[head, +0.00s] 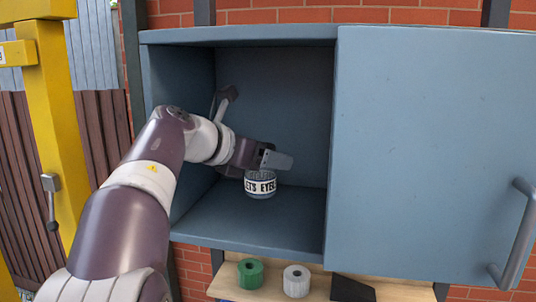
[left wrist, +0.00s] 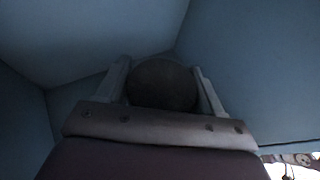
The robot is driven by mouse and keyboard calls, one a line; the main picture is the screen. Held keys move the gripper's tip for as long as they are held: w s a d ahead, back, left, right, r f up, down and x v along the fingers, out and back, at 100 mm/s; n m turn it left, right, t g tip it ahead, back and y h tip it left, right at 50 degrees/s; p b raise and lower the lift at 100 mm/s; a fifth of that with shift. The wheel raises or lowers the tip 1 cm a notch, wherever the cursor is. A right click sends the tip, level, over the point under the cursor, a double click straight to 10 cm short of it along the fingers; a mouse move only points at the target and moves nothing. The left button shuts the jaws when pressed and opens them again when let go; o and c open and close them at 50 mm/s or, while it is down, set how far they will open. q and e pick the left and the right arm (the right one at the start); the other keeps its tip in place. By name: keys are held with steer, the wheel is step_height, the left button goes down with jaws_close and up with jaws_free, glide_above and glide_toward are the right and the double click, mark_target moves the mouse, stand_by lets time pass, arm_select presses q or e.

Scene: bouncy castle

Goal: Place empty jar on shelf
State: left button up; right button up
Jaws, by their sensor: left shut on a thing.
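A small jar (head: 260,185) with a pale label and dark lettering is inside the open left part of the blue cabinet, upright, at or just above the cabinet floor (head: 250,222); I cannot tell if it touches. My left gripper (head: 276,161) reaches in from the left and is shut on the jar's upper part. In the left wrist view the jar (left wrist: 163,84) shows as a dark round shape between the two fingers of the gripper (left wrist: 163,82). Its contents cannot be seen. My right gripper is in neither view.
A blue sliding door (head: 430,150) with a grey handle (head: 514,235) covers the cabinet's right side. Below, a wooden shelf (head: 400,291) bears a green roll (head: 250,273) and a white roll (head: 296,281). A yellow post (head: 58,110) stands at left. The cabinet floor around the jar looks clear.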

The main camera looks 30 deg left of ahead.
mark_target(262, 173)
arm_select(q)
steer(key=f, duration=0.1)
steer(key=f+p, duration=0.1)
steer(key=f, duration=0.1)
steer(key=shift+s, duration=0.45)
steer(key=shift+w+f, duration=0.25)
steer(key=shift+w, duration=0.15)
steer(key=o, duration=1)
steer(key=shift+w, duration=0.35)
steer(key=shift+o, duration=0.2)
steer(key=shift+s+r, duration=0.2)
steer(key=shift+s, duration=0.25)
steer(key=shift+s+a, duration=0.2)
steer(key=shift+s, duration=0.1)
steer(key=b+v, duration=0.3)
steer(key=v, duration=0.3)
steer(key=shift+s+r, duration=0.25)
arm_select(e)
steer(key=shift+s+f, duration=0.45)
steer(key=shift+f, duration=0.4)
arm_select(q)
steer(key=shift+w+a, duration=0.1)
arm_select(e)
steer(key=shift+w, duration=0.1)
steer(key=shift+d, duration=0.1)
